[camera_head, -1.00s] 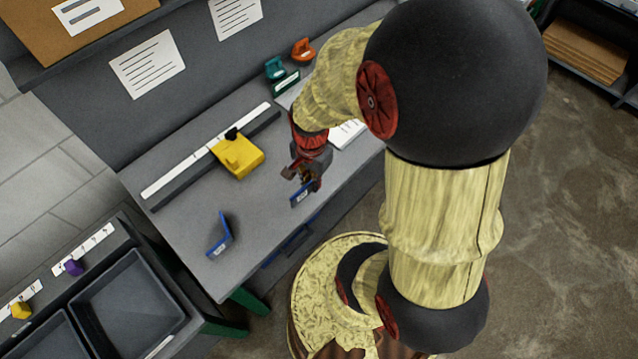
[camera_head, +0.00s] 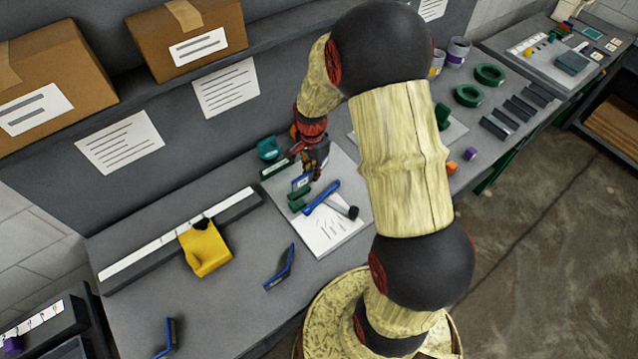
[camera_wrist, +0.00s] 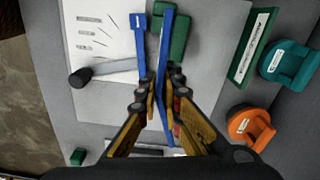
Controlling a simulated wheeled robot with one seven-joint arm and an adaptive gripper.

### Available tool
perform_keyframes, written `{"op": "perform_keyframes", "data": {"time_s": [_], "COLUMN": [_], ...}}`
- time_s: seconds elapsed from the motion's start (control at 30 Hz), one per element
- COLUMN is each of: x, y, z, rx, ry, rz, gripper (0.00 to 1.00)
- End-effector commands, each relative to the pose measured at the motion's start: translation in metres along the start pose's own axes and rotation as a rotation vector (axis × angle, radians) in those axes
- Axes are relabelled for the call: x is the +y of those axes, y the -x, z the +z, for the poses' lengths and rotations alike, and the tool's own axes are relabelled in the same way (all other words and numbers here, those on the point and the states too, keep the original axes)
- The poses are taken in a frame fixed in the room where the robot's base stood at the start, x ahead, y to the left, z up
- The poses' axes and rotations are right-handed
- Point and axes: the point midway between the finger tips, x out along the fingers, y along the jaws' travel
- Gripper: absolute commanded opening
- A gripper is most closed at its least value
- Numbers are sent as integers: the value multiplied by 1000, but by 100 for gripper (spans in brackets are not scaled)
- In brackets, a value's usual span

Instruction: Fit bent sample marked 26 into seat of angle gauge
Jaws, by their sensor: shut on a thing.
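My gripper (camera_head: 312,160) is shut on a blue bent sample (camera_wrist: 166,65), a long blue strip in the wrist view. Its number cannot be read. It is above the pale board (camera_head: 345,165). What looks like the angle gauge is there: a blue bar (camera_head: 322,197), a grey arm (camera_wrist: 112,69) with a black knob (camera_wrist: 80,78), and a green block (camera_wrist: 179,36). The held sample overlaps the gauge in the wrist view; I cannot tell whether they touch. Two other blue bent pieces, one at mid-bench (camera_head: 282,268) and one nearer (camera_head: 168,338), lie on the bench.
A teal holder (camera_head: 268,148) and green labelled block (camera_head: 275,168) stand close behind my gripper. An orange holder (camera_wrist: 250,126) is near it in the wrist view. A yellow block (camera_head: 205,248) sits against the white scale (camera_head: 175,235). Green rings (camera_head: 468,95) lie farther right.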

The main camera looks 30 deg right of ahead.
Motion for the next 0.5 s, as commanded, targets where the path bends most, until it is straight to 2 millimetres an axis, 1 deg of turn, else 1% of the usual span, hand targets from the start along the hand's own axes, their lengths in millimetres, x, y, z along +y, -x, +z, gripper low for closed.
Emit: {"op": "perform_keyframes", "data": {"time_s": [0.1, 0.27, 0.5], "x": [-7, -8, -8], "y": [3, -1, -19], "z": [-4, -5, -4], "rx": [0, 0, 0], "ry": [-6, -19, -18], "rz": [-1, 1, 1], "gripper": [0, 0, 0]}}
